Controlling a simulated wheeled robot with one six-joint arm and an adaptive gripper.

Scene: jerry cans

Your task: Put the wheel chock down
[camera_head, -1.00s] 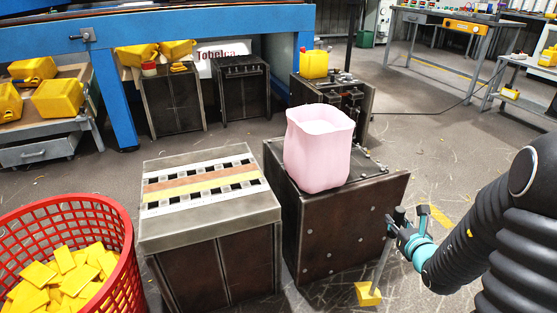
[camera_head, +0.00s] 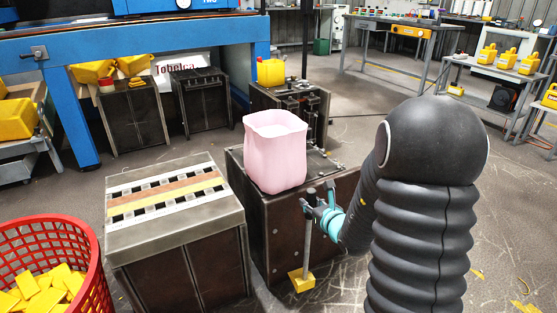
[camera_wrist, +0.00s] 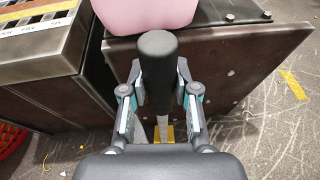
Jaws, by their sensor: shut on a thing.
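The wheel chock has a small yellow block (camera_head: 301,281) at the foot of a thin grey rod with a black grip. My gripper (camera_head: 314,211) is shut on the upper part of this handle, in front of the dark metal cabinet (camera_head: 280,238). In the wrist view the black grip (camera_wrist: 157,62) stands between the two fingers of my gripper (camera_wrist: 160,93). The yellow block (camera_wrist: 163,133) shows below, partly hidden by the gripper. The rod hangs nearly upright. I cannot tell whether the block touches the floor.
A pink open container (camera_head: 275,155) stands on the dark cabinet. A cabinet with a slatted, striped top (camera_head: 175,225) is left of it. A red basket (camera_head: 85,240) of yellow pieces is at the lower left. Scratched grey floor (camera_head: 345,285) lies right of the chock.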

